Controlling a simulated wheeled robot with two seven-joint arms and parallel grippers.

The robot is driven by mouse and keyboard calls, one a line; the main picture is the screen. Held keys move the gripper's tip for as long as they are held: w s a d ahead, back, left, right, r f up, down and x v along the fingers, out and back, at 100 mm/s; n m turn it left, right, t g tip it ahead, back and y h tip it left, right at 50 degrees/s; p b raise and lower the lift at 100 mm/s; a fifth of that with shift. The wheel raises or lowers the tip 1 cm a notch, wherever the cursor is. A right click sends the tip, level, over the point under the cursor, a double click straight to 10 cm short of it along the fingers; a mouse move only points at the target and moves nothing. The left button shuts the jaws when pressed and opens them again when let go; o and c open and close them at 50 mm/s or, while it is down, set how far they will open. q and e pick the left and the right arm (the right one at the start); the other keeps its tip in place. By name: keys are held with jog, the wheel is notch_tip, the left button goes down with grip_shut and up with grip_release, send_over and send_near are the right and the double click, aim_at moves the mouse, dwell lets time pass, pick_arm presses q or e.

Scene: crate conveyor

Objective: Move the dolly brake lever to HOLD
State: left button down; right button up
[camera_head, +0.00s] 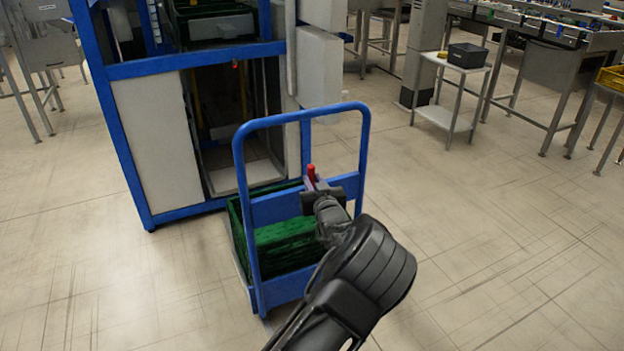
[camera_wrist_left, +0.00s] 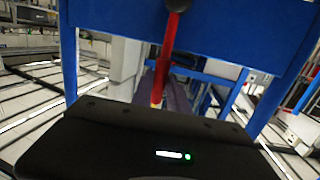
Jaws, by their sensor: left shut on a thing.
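The blue dolly (camera_head: 363,150) stands in front of the blue-framed station, with a tall looped handle and a blue cross panel. Its red brake lever (camera_head: 311,171) shows as a short red tip at the panel. In the left wrist view the lever (camera_wrist_left: 171,45) is a red rod running down from a dark pivot on the blue panel (camera_wrist_left: 235,30). My left gripper (camera_head: 314,183) is at the panel, shut on the lever. HOLD markings cannot be read. My right gripper is out of view.
Green crates (camera_head: 285,240) sit on the dolly behind the handle. The blue-framed station (camera_head: 135,150) with pale panels stands just behind. A small white table (camera_head: 447,118) with a dark bin (camera_head: 467,55) is at the back right. The floor to the right is clear.

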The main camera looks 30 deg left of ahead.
pick_arm(q)
jog(key=shift+d, duration=0.1)
jog(key=c, duration=1.3)
grip_release()
jog(key=f+v, duration=0.1)
jog(key=v, duration=0.6)
jog(key=shift+s+d+r+p, duration=0.25)
jog(key=shift+d+r+p, duration=0.1)
jog(key=shift+r, duration=0.1)
